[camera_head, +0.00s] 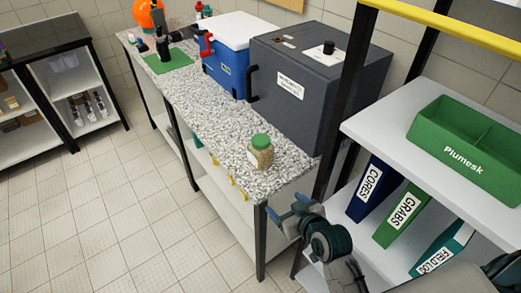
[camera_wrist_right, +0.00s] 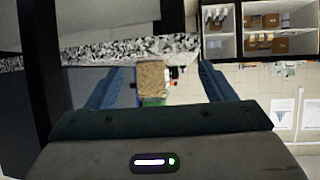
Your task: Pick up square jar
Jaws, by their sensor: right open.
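The square jar (camera_head: 260,153) has a green lid and tan contents and stands upright on the near end of the speckled counter (camera_head: 215,120). In the right wrist view the jar (camera_wrist_right: 153,78) shows between the two blue fingers, some way beyond them. My right gripper (camera_head: 289,211) is open and empty, lower than the jar and to its right, beside the counter's near end. Its open fingers also show in the right wrist view (camera_wrist_right: 160,88). My left gripper is in neither view.
A dark grey box (camera_head: 290,105) and a blue cooler (camera_head: 226,62) stand behind the jar along the counter. On the right, a shelf rack (camera_head: 375,118) with a black post holds a green bin (camera_head: 470,145) and several binders. Tiled floor at left is clear.

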